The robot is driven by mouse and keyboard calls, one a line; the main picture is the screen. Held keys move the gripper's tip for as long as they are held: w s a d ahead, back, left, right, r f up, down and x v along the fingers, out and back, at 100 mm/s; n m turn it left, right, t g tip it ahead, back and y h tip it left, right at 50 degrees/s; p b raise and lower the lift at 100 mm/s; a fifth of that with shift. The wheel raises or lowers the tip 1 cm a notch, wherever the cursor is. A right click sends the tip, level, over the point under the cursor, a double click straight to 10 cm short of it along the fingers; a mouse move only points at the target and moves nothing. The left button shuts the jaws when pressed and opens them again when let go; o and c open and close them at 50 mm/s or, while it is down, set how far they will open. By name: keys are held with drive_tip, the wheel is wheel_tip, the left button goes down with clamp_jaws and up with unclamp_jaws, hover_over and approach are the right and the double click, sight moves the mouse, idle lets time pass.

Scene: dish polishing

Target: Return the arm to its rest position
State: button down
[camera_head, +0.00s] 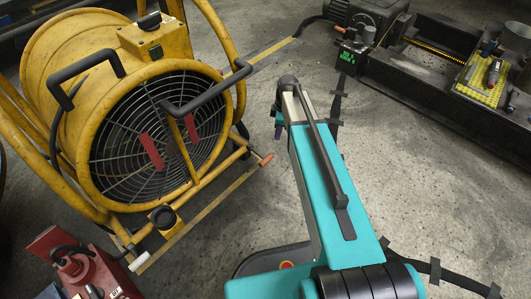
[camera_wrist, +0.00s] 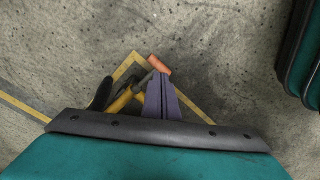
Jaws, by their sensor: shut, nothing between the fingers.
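My gripper (camera_wrist: 158,82) shows in the wrist view as two purple fingers close together beyond the grey edge of my wrist. It is shut and empty, pointing down over the concrete floor (camera_wrist: 215,50). In the head view my teal arm reaches forward from the bottom centre, and its wrist end is at the middle top. The gripper is mostly hidden there behind the arm. In the wrist view, the orange end (camera_wrist: 158,64) of the fan's frame shows just past the fingertips; I cannot tell the gap between them.
A large yellow fan (camera_head: 137,150) in a tube frame stands left of my arm. A red device (camera_head: 90,272) sits at the lower left. A dark machine (camera_head: 425,75) with a yellow tray (camera_head: 483,79) fills the upper right. A black cable lies across the floor.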

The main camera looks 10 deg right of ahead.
drive_tip(key=shift+r, duration=0.1)
drive_tip(key=s+a+r+m+g+p, duration=0.1)
drive_tip(key=s+m+p, duration=0.3)
drive_tip(key=s+p, duration=0.5)
drive_tip(key=s+a+r+m+g+p, duration=0.1)
drive_tip(key=s+m+p, duration=0.4)
drive_tip(key=s+p, duration=0.5)
drive_tip(key=s+a+r+m+g+h+p, duration=0.1)
drive_tip(key=s+m+p, duration=0.4)
drive_tip(key=s, duration=1.6)
drive_tip(key=shift+s+a+r+g+p, duration=0.15)
drive_tip(key=shift+a+r+g+p, duration=0.4)
drive_tip(key=shift+r+g+p, duration=1.45)
